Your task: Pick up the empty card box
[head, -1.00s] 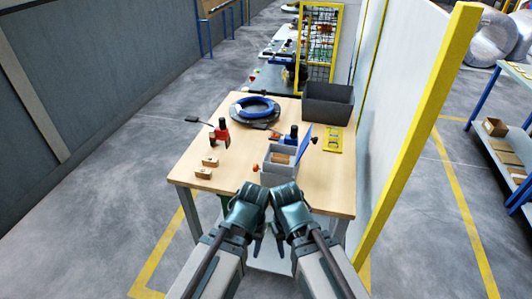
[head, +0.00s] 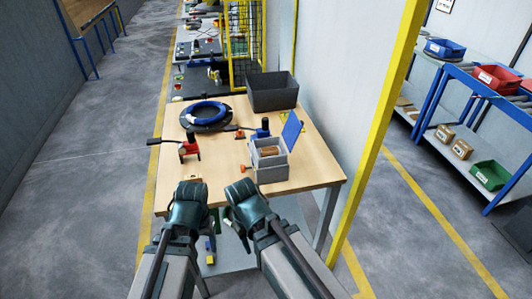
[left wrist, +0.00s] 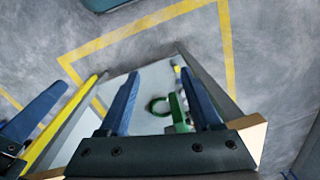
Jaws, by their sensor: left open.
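Several brown card boxes stand on the lower level of the blue-framed rack in the head view, one card box (head: 461,149) beside another card box (head: 444,132). They are too small to tell which is empty. My left gripper (head: 189,208) is at the near edge of the table, far to the left of these boxes. In the left wrist view its blue fingers (left wrist: 158,92) are apart with nothing held. My right gripper (head: 238,218) is close beside it, and its fingertips are mostly hidden.
A yellow-edged wall panel (head: 380,125) stands between table and rack (head: 420,110). Aisle floor (head: 90,190) is clear.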

